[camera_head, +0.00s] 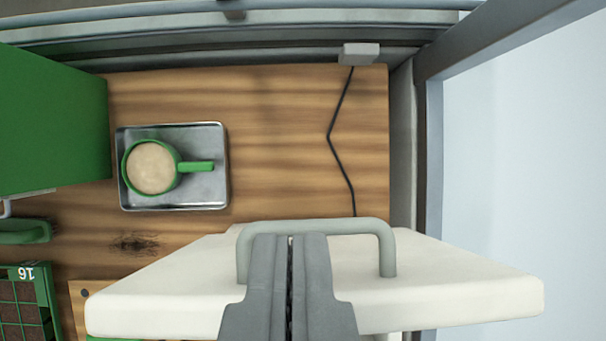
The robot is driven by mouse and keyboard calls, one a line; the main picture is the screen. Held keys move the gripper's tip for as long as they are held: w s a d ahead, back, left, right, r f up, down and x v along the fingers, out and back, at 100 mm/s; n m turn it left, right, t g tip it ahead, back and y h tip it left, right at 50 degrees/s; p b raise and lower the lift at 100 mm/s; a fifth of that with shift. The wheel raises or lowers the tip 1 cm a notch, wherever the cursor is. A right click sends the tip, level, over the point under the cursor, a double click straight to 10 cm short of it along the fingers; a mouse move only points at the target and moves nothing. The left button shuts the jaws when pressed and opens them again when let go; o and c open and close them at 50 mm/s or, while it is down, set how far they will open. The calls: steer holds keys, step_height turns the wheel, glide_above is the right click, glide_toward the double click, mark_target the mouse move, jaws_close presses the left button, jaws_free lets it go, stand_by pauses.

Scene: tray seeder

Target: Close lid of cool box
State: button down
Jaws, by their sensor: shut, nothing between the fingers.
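The white lid (450,290) of the cool box spans the lower part of the view, with a grey bar handle (386,250) on it. My gripper (290,237) is shut and empty. It comes up from the bottom edge in front of the lid, and its fingertips overlap the handle's bar in the picture. I cannot tell whether they touch the handle or the lid. The box body under the lid is mostly hidden, so the lid's exact angle is unclear.
On the wooden top (270,110), a metal tray (215,140) holds a green mug (151,167) of beige drink. A black cable (335,150) runs down towards the lid. A green box (50,120) and a seed tray (45,290) stand left. Metal framing edges the back and right.

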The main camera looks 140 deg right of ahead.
step_height(320, 180, down, 10)
steer(key=shift+r, duration=0.25)
stand_by(0.7)
steer(key=shift+w, duration=0.1)
stand_by(0.3)
